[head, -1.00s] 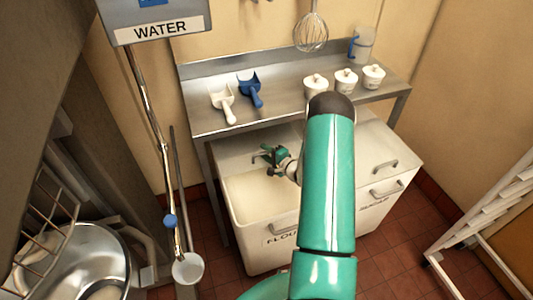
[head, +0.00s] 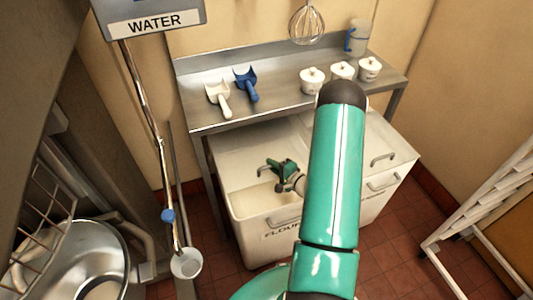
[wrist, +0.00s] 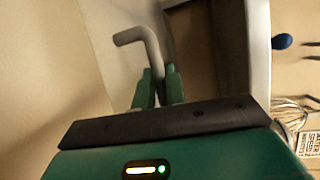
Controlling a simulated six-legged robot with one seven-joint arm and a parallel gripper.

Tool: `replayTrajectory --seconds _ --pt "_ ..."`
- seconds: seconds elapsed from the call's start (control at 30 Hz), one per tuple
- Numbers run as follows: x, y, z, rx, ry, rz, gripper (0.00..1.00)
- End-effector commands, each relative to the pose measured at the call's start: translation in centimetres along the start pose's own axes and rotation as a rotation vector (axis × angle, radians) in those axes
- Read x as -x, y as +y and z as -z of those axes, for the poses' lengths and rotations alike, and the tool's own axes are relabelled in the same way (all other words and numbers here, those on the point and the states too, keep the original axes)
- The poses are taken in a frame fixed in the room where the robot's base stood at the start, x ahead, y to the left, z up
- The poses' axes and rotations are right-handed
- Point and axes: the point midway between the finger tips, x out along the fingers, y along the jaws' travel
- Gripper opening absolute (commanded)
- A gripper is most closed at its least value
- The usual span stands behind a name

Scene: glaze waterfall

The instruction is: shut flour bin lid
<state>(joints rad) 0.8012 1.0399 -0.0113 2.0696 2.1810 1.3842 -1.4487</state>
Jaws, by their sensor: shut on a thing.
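The flour bin (head: 262,253), a white bin labelled FLOUR, stands under the left part of the steel table. Its white lid (head: 232,160) covers the back part of the top, and a strip of pale flour (head: 256,200) shows in front of it. My gripper (head: 280,168) is over the bin, shut on the lid's grey bar handle (head: 263,172). In the wrist view the handle (wrist: 140,37) runs between the green fingertips of my gripper (wrist: 160,80). My arm hides the right part of the bin.
A second white bin (head: 400,160) with its lid shut stands to the right. The steel table (head: 290,92) above holds two scoops (head: 247,84) and three white jars (head: 342,70). A rack (head: 485,215) stands at right, a steel bowl (head: 70,260) at lower left.

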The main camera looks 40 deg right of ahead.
Motion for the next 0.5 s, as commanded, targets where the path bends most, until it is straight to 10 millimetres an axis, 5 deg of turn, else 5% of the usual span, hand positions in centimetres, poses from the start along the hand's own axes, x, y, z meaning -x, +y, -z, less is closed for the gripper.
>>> replayTrajectory --seconds 0.2,0.5 --pt "5.7 1.3 -2.3 -0.004 0.003 -0.002 0.04" --pt "10.1 2.1 -4.2 -0.001 0.001 0.001 0.04"
